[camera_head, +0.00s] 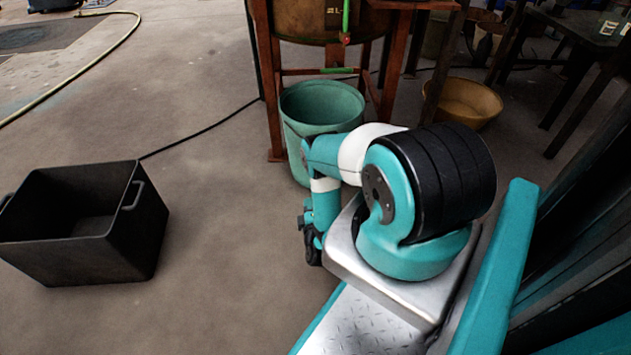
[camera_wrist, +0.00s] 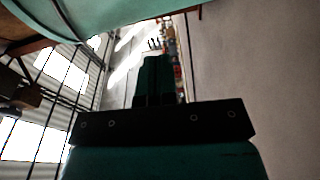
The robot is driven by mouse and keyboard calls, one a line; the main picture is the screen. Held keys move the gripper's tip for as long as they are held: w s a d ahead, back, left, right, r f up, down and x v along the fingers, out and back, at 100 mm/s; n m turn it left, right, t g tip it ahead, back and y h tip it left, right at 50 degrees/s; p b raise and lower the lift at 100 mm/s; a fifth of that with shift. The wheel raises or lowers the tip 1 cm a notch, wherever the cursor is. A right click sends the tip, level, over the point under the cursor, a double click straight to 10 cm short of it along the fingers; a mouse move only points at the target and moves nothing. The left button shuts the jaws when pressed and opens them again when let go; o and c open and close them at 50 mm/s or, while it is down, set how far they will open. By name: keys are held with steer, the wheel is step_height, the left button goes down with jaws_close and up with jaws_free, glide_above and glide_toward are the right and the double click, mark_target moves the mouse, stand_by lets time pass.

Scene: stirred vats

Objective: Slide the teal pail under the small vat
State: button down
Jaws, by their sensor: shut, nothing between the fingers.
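The teal pail (camera_head: 297,140) stands upright and open on the floor, between the front legs of a rusty stand. The small vat (camera_head: 310,22) sits above in this stand; how far the pail reaches beneath it I cannot tell. My arm hides the pail's lower right side. My gripper (camera_head: 313,252) hangs low in front of the pail, apart from it in the head view. In the wrist view my gripper (camera_wrist: 158,75) shows its fingers together and empty. A teal curved wall, probably the pail (camera_wrist: 90,14), fills the upper left there.
A black crate (camera_head: 120,245) with handles stands at the left. A yellow-brown basin (camera_head: 465,102) lies right of the stand (camera_head: 268,85). A black cable (camera_head: 200,133) runs from the crate area towards the stand. The floor between crate and pail is clear.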

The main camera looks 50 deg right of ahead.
steer(key=w+d+b, duration=0.5)
steer(key=d+b, duration=0.2)
steer(key=d, duration=0.4)
steer(key=shift+w+f+h+b, duration=0.25)
steer(key=shift+w+h+b, duration=0.05)
steer(key=shift+w+b, duration=0.1)
